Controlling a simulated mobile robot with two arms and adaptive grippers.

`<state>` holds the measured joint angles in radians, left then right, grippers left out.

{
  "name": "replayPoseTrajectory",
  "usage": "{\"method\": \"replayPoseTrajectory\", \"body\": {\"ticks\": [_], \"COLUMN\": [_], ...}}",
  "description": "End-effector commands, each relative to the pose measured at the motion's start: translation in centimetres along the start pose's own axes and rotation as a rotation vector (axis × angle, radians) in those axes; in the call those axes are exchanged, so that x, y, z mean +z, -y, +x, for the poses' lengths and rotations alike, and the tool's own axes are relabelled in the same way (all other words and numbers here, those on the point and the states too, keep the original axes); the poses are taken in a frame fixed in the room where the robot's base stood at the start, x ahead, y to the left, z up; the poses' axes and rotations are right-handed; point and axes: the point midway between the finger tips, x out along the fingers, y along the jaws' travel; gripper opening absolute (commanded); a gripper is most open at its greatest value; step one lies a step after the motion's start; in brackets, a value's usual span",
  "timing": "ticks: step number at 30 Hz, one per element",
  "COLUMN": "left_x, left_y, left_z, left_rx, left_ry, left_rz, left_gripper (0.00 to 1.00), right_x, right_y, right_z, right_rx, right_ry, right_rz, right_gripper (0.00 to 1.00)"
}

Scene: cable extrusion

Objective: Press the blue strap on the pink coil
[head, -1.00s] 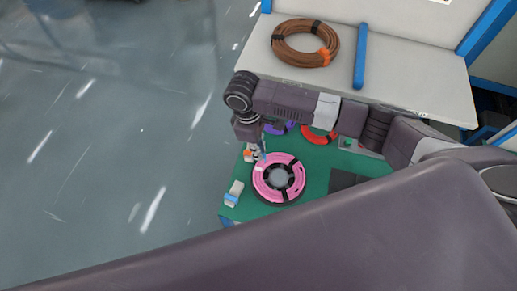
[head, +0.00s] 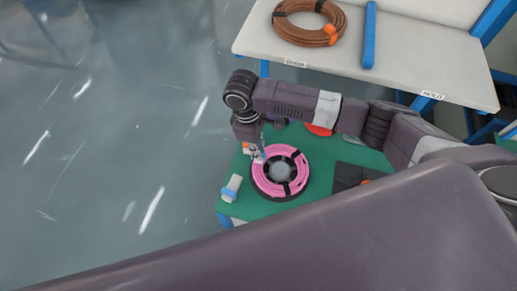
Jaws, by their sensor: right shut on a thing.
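The pink coil (head: 291,191) lies flat on a black reel on the green table. Black bands cross it, and its centre is grey. My right gripper (head: 259,157) points down at the coil's upper-left edge. It is shut on a small blue piece, which looks like the blue strap (head: 262,147). The strap is tiny here and partly hidden by the gripper. I cannot tell whether it touches the coil. My left gripper is not in view.
The green table (head: 256,210) also holds a white block with a blue band (head: 231,188), a dark flat pad (head: 347,176) and a mostly hidden red coil (head: 318,130). A brown coil (head: 300,37) and a blue bar (head: 369,35) lie on the white table behind. Floor at left is clear.

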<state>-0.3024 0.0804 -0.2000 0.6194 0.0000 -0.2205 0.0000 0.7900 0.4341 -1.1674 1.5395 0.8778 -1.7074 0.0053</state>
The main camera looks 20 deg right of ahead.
Motion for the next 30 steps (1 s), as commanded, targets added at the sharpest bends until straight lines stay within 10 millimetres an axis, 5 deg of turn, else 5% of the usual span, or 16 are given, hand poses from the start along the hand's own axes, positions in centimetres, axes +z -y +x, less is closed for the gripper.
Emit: {"method": "replayPoseTrajectory", "body": {"ticks": [30], "left_x": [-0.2], "left_y": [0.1], "left_z": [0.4], "left_rx": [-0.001], "left_ry": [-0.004], "left_rz": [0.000], "left_gripper": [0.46], "right_x": [-0.4], "right_y": [0.0], "right_z": [2.7], "right_rx": [-0.001], "right_ry": [0.001], "right_rz": [0.000], "right_gripper": [0.00]}}
